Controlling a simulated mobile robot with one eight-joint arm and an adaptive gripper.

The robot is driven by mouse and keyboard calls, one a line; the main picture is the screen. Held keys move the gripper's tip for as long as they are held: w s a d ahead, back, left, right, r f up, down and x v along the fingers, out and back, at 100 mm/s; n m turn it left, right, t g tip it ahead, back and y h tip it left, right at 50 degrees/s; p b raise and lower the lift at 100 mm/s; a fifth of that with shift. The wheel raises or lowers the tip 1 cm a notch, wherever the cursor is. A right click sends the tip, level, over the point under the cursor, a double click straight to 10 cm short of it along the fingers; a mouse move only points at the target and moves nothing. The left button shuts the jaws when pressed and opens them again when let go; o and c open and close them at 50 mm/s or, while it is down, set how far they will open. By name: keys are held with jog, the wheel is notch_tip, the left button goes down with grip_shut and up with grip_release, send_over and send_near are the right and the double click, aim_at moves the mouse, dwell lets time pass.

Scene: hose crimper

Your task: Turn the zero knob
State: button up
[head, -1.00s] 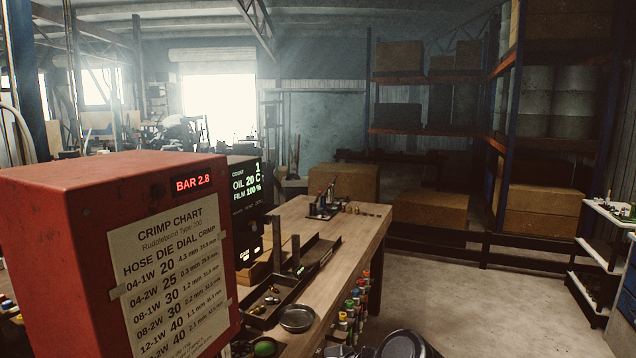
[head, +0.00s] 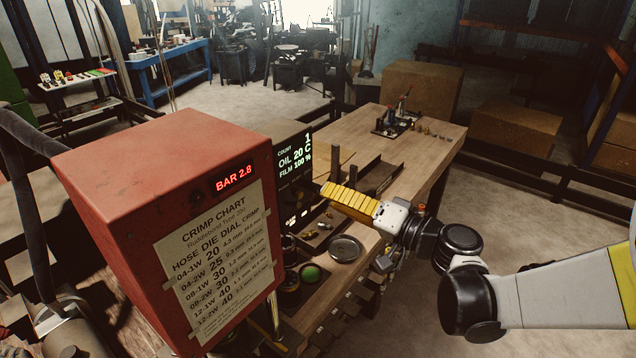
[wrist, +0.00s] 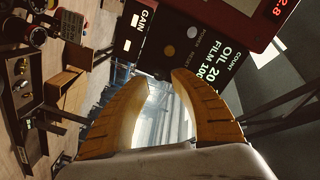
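The dark control box with a green-lit display (head: 294,165) stands behind the red crimper housing (head: 150,205). In the wrist view its display (wrist: 217,60) reads COUNT, OIL 20 and FILM 100, beside a GAIN label (wrist: 148,18). I cannot tell which is the zero knob. My gripper (head: 324,190) has yellow fingers pointing at the box's face. In the wrist view the gripper (wrist: 159,77) is open, with nothing between the fingertips, just short of the panel.
The wooden bench (head: 425,155) holds a dark tray, a round metal dish (head: 345,248) and a small tool stand (head: 402,122). The red housing stands close left of my gripper. Cardboard boxes (head: 515,140) stand behind the bench.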

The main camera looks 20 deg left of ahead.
aim_at(317, 189)
jog(key=x, duration=0.4)
jog(key=shift+w+a+p, duration=0.25)
jog(key=shift+a+p, duration=0.05)
jog(key=shift+a, duration=0.05)
jog(key=shift+c, duration=0.3)
grip_shut()
jog(key=shift+m+b, duration=0.3)
jog(key=shift+b, duration=0.05)
jog(key=shift+f+m+b, duration=0.1)
jog(key=shift+m+b, duration=0.6)
jog(key=shift+m, duration=0.2)
jog(key=shift+m+b, duration=0.85)
jog(key=shift+m, duration=0.95)
